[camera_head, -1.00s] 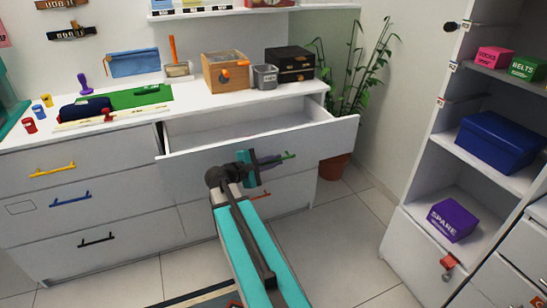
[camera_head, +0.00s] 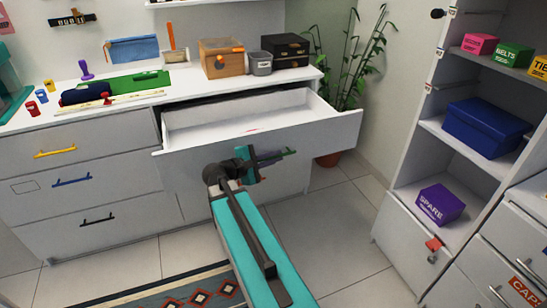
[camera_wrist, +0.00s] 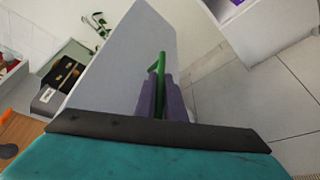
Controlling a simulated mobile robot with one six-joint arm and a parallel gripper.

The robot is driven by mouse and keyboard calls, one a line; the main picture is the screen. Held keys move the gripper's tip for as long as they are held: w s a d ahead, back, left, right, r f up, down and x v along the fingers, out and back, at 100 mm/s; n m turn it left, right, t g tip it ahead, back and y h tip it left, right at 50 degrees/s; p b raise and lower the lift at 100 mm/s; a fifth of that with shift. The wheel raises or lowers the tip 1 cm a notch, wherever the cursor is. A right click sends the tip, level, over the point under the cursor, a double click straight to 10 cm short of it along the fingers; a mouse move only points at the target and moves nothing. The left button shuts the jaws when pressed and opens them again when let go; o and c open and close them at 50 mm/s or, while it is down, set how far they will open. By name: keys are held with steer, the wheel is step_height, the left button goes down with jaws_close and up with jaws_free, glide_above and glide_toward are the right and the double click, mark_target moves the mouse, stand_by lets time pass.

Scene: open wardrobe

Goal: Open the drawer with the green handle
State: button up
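The drawer with the green handle (camera_head: 290,151) is the top right drawer of the white dresser. Its front (camera_head: 335,128) stands well out from the cabinet, and its white interior (camera_head: 235,118) looks mostly empty, with a small reddish mark near the front. My gripper (camera_head: 272,158) is at the drawer front. In the wrist view, the purple fingers of my gripper (camera_wrist: 163,98) are closed around the green handle (camera_wrist: 160,68), one on each side. Part of the handle is hidden between the fingers.
A wooden box (camera_head: 222,58), a grey bin (camera_head: 260,63) and a black case (camera_head: 286,50) stand on the dresser top. A potted plant (camera_head: 352,75) stands at its right. An open shelf unit (camera_head: 400,200) is at the right. A patterned rug (camera_head: 165,290) lies in front on the tiled floor.

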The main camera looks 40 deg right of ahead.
steer(key=o, duration=0.4)
steer(key=shift+s, duration=0.1)
steer(key=shift+o, duration=0.2)
steer(key=v, duration=1.4)
steer(key=shift+p, duration=0.35)
steer(key=shift+d, duration=0.1)
steer(key=shift+r, duration=0.1)
